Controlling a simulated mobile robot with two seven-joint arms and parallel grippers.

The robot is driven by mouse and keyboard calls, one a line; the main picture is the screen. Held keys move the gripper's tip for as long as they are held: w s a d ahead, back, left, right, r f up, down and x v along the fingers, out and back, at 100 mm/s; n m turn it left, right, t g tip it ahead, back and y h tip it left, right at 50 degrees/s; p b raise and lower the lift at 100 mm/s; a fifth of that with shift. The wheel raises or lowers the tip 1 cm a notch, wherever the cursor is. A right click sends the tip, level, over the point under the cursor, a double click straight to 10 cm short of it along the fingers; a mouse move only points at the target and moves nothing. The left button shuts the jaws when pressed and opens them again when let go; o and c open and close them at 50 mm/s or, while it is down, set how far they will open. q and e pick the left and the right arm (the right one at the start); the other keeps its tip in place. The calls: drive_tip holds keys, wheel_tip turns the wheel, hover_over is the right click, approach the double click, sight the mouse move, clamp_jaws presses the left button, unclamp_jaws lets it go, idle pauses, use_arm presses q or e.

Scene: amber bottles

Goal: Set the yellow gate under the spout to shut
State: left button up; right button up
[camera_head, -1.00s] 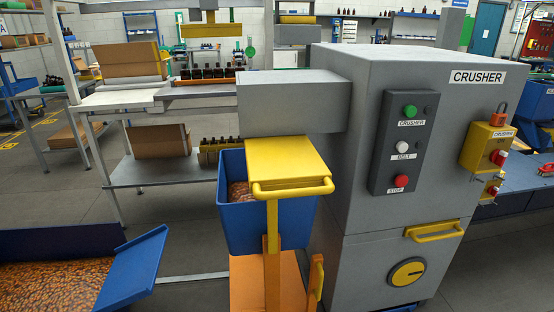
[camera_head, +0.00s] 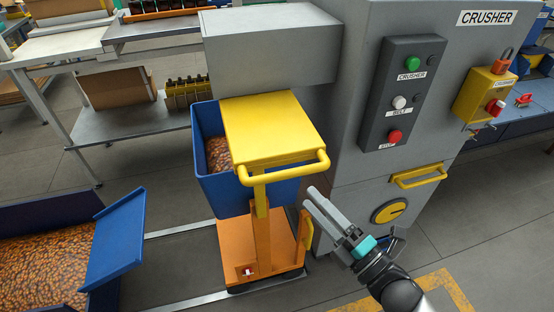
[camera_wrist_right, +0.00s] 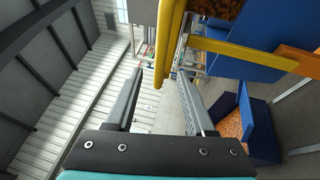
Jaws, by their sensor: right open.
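The yellow gate (camera_head: 272,128) is a flat plate with a bar handle (camera_head: 285,166) at its front. It sticks out toward me from beneath the grey spout (camera_head: 272,48), above a blue bin (camera_head: 208,178). My right gripper (camera_head: 311,194) is open and empty, lower than the handle and just right of the bin and its post. In the right wrist view, a yellow bar (camera_wrist_right: 172,42), which looks like the gate handle, lies close ahead of the open fingers (camera_wrist_right: 160,78); I cannot tell whether they touch. My left gripper is not in view.
The grey crusher (camera_head: 355,90) stands behind, with a button panel (camera_head: 403,92) and yellow door handle (camera_head: 418,176). The bin stands on an orange cart (camera_head: 270,255) between floor rails (camera_head: 185,229). A blue trough (camera_head: 40,250) of brown pieces is at left.

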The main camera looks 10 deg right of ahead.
drive_tip(key=x, duration=1.2)
drive_tip(key=shift+p, duration=0.3)
clamp_jaws()
drive_tip(key=shift+w+r, duration=0.1)
drive_tip(key=shift+r, duration=0.1)
idle(0.7)
